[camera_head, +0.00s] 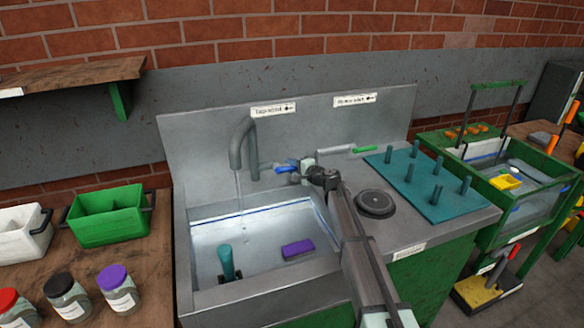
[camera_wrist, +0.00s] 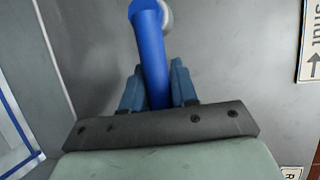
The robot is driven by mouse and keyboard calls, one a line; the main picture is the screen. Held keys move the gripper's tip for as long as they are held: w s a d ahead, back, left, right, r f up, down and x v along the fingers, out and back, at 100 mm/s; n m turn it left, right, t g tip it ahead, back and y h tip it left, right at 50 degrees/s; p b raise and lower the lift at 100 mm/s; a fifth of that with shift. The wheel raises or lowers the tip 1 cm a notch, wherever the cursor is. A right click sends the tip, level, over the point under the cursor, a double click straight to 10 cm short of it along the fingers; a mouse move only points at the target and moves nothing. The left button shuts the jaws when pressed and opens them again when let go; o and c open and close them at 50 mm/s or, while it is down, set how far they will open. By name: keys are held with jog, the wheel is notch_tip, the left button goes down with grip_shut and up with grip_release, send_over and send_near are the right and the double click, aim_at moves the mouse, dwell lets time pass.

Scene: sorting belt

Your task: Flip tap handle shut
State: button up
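The grey tap (camera_head: 238,150) arches over the sink, and a thin stream of water (camera_head: 240,192) falls from its spout. Its blue handle (camera_head: 284,168) sticks out to the right of the spout. In the wrist view the handle (camera_wrist: 152,45) is a long blue bar running down from a pale round mount (camera_wrist: 167,14). My gripper (camera_head: 293,166) is at the handle, coming from the right. In the wrist view its two blue fingers (camera_wrist: 158,85) flank the lower part of the handle closely, with almost no gap. The handle's end is hidden by the gripper body.
The sink (camera_head: 222,287) holds a teal-handled brush (camera_head: 227,262) and a purple sponge (camera_head: 297,249). Right of my arm are a round black drain (camera_head: 375,203) and a teal peg rack (camera_head: 440,205). A green bin (camera_head: 108,215) and jars stand on the left.

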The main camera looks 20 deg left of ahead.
aim_at(278, 165)
grip_shut()
dwell(0.3)
notch_tip(278, 165, up, 2)
jog(key=n+h, duration=0.1)
jog(key=n, duration=0.2)
jog(key=shift+s+a+r+t+h, duration=0.1)
jog(key=shift+r+t+h, duration=0.05)
jog(key=shift+t+h, duration=0.2)
jog(key=shift+s+a+r+n+t+h, duration=0.2)
jog(key=shift+r+n+t+h, duration=0.15)
jog(key=shift+r+n+h, duration=0.5)
jog(key=shift+s+a+r+n+t+h, duration=0.15)
jog(key=shift+s+r+n+h, duration=0.05)
jog(key=shift+n, duration=0.35)
jog(key=shift+s+a+r+n+t+h, duration=0.15)
jog(key=shift+n+h, duration=0.05)
jog(key=shift+n, duration=0.3)
jog(key=shift+s+a+r+n+t+h, duration=0.25)
jog(key=shift+s+a+n+t+h, duration=0.25)
jog(key=shift+n, duration=0.4)
jog(key=shift+s+a+r+n+t+h, duration=0.3)
jog(key=shift+s+a+n+t+h, duration=0.2)
jog(key=shift+n, duration=0.4)
jog(key=shift+s+a+r+n+t+h, duration=0.25)
jog(key=shift+s+a+n+t+h, duration=0.25)
jog(key=shift+n, duration=0.4)
jog(key=shift+w, duration=0.15)
